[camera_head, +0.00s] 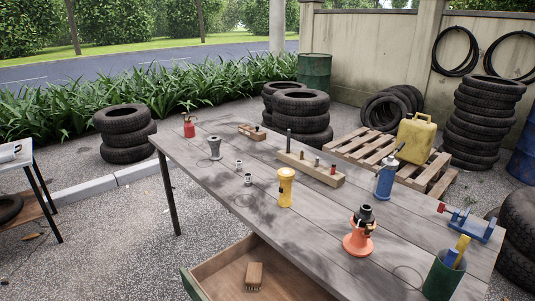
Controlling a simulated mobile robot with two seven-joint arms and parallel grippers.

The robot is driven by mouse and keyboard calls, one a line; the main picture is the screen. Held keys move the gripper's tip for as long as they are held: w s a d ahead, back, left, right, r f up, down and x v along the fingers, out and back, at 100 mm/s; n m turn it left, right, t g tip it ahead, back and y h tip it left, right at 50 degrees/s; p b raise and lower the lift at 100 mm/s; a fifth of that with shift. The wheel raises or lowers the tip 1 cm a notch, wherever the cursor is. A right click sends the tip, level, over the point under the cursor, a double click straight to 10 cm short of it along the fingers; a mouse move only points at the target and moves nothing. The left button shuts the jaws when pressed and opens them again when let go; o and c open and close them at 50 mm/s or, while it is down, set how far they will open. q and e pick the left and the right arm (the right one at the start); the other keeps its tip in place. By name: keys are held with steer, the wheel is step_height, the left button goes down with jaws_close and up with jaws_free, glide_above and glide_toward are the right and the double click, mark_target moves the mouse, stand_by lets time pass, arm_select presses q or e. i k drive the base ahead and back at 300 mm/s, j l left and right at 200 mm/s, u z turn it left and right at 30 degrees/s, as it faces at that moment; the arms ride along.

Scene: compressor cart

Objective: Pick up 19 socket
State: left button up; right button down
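Two small silver sockets stand on the grey wooden table (330,232), left of the yellow flashlight. One socket (239,164) is a little farther back, and the other socket (248,180) is nearer. They stand apart from each other. No size mark is readable, so I cannot tell which is the 19 socket. A small wooden rack (250,132) at the far end holds small dark pieces that may also be sockets. Neither of my grippers is in view.
A yellow flashlight (286,187), a grey spool-like part (215,148), a red can (189,128), a wooden post block (310,169), a blue bottle (385,179), an orange-based part (359,236) and a green cup (442,277) stand around. An open drawer (218,265) juts out in front, holding a brush (254,275).

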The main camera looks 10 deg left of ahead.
mark_target(239, 163)
steer(key=k, duration=0.2)
steer(key=k+u, duration=0.25)
steer(key=k+j+u, duration=0.1)
steer(key=u, duration=0.15)
steer(key=j+u, duration=0.15)
steer(key=u, duration=1.1)
steer(key=i, duration=1.1)
steer(key=i+z, duration=0.2)
steer(key=i, duration=0.35)
steer(key=i+j+z, duration=0.2)
steer(key=i, duration=0.35)
steer(key=i+j+z, duration=0.1)
steer(key=i+z, duration=0.4)
steer(key=i, duration=0.6)
steer(key=i+z, duration=0.3)
steer(key=i+j+z, duration=0.25)
steer(key=i, duration=0.25)
